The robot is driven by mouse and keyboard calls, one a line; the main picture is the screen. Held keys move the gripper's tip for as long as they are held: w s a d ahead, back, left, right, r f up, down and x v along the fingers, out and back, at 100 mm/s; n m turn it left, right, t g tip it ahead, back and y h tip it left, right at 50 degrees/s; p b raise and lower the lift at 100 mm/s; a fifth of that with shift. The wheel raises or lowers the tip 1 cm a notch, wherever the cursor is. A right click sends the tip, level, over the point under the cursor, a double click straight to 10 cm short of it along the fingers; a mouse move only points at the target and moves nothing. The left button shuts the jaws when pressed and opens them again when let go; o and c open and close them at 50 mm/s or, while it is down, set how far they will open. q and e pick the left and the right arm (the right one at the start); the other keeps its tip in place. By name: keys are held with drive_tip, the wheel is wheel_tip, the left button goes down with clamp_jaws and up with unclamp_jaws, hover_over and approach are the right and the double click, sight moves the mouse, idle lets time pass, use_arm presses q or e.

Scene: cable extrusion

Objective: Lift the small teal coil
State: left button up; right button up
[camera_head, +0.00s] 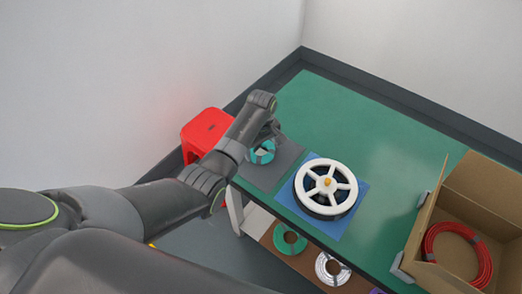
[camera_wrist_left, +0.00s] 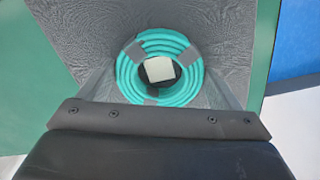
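The small teal coil (camera_head: 262,153) is at the left end of the green table, over a dark grey mat (camera_head: 284,163). In the left wrist view the coil (camera_wrist_left: 128,75) is seen face-on from above, with grey tape bands and a pale square in its hole. My left gripper (camera_head: 266,141) is right above it and hides part of it. Its grey fingers lie on either side of the coil, spread wide; whether they touch it I cannot tell. The coil seems to rest on the mat. My right gripper does not show.
A white spool (camera_head: 342,197) stands on a blue mat (camera_head: 354,219) just right of the coil. A cardboard box (camera_head: 475,184) holds a red coil (camera_head: 430,245). A red stool (camera_head: 203,126) is left of the table. A green coil (camera_head: 290,240) and a white coil (camera_head: 331,268) lie on a lower shelf.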

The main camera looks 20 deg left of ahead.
use_arm(q)
drive_tip(key=shift+c, duration=1)
drive_tip(key=shift+r, duration=0.1)
